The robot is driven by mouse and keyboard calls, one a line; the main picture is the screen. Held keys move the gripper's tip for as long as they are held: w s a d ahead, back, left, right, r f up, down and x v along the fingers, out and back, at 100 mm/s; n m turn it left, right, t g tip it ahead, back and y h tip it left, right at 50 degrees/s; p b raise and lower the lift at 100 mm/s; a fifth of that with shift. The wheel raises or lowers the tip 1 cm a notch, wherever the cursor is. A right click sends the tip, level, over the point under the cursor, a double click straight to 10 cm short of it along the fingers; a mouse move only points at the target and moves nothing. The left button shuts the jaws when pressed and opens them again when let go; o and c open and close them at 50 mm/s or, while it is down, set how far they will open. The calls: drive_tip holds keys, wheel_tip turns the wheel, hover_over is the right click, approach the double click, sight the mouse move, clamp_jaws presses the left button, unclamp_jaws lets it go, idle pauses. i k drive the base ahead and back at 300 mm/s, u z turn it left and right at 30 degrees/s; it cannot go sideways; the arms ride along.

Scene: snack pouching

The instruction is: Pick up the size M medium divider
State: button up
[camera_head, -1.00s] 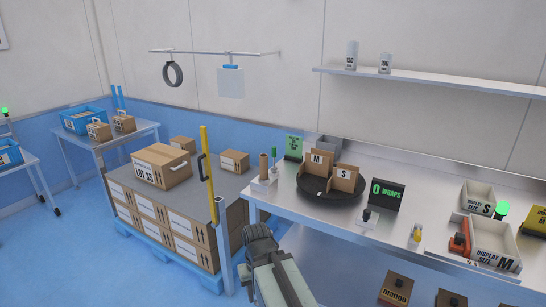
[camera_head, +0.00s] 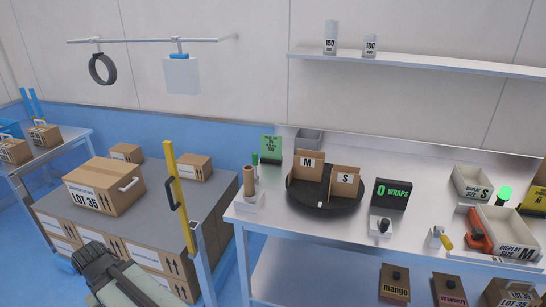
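The size M divider (camera_head: 307,167) is a brown cardboard piece marked M. It stands upright on the left part of a round black turntable (camera_head: 322,208) on the steel bench. A divider marked S (camera_head: 345,182) stands beside it on the right. My gripper (camera_head: 93,257) shows at the lower left, low in front of the stacked cartons and well apart from the divider. Its fingers are not clear enough to tell open from shut.
A yellow post (camera_head: 178,195) stands between the carton stack (camera_head: 150,250) and the steel bench (camera_head: 285,232). A holder with upright rolls (camera_head: 249,190) is left of the turntable. The 0 WRAPS sign (camera_head: 391,193) is to its right. Display trays (camera_head: 505,240) lie farther right.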

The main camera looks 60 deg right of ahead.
sight(308, 165)
drive_tip(key=z, duration=0.05)
drive_tip(key=i, duration=1)
drive_tip(key=z, duration=0.6)
drive_tip(key=k, duration=0.8)
drive_tip(key=z, duration=0.2)
drive_tip(key=i, duration=0.8)
drive_tip(key=u, duration=0.1)
